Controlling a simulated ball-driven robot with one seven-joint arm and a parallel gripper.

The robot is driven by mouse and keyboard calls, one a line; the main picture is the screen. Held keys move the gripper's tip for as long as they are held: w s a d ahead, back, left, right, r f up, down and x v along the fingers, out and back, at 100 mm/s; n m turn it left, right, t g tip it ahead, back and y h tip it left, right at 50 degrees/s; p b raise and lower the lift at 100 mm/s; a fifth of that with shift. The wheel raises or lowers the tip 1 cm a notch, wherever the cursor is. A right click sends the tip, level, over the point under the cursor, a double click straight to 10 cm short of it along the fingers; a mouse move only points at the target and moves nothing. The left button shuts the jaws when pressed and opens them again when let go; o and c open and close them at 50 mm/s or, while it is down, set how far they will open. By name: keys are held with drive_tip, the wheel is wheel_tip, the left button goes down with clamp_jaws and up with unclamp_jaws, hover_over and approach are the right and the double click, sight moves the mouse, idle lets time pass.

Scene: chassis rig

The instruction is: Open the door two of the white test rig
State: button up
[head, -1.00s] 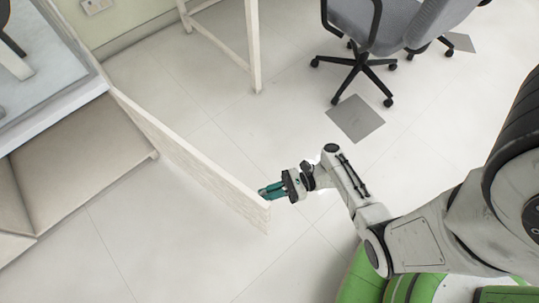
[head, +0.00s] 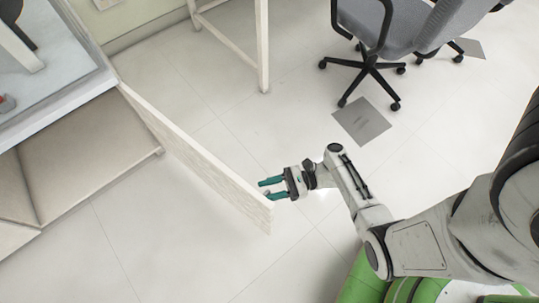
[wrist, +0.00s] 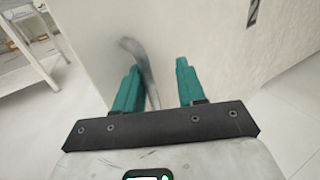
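The white door (head: 215,175) of the test rig stands swung out from the rig's lower compartment, which shows open on the left of the head view. Its outer face fills much of the wrist view (wrist: 215,50), with part of a dark mark (wrist: 253,12) at the top. A grey curved handle (wrist: 137,52) sticks out from that face. My gripper (head: 267,189) is at the door's free end, on its outer side. Its two teal fingers are apart. In the wrist view the handle is close beside the left finger, its lower end between the fingers; contact cannot be told.
The rig's beige lower compartment (head: 85,160) is at left, below a glazed upper part. A white table frame (head: 262,45) stands behind the door. Grey office chairs (head: 385,40) are at the back right. The tiled floor in front of the door is clear.

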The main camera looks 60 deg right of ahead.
drive_tip(key=b+v, duration=0.3)
drive_tip(key=v, duration=0.7)
drive_tip(key=shift+s+d, duration=0.3)
idle(0.4)
